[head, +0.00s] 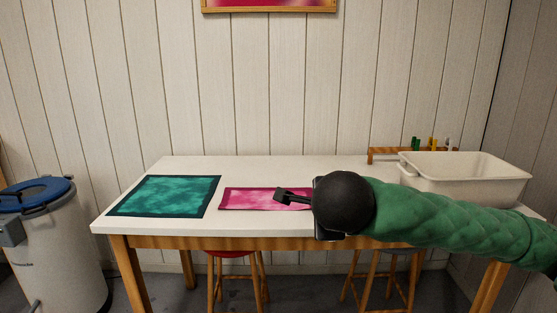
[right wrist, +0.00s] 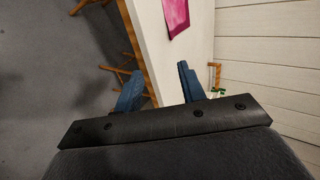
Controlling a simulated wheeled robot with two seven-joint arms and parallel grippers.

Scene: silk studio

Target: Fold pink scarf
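The pink scarf (head: 247,199) lies flat on the white table as a wide, shallow rectangle, pale in the middle with darker edges. I cannot tell whether it is in layers. Its right part is hidden behind my right gripper (head: 288,196) and forearm in the head view. In the right wrist view the scarf (right wrist: 176,15) shows only in part, at the top, beyond the fingers. My right gripper (right wrist: 157,88) has its two blue fingers apart with nothing between them, near the table's front edge. My left gripper is not in view.
A teal cloth (head: 165,196) with a dark border lies left of the scarf on the table (head: 300,168). A white basin (head: 465,180) and a wooden rack (head: 384,153) with small coloured items stand at the right. Stools are under the table; a blue-lidded bin (head: 50,245) stands left.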

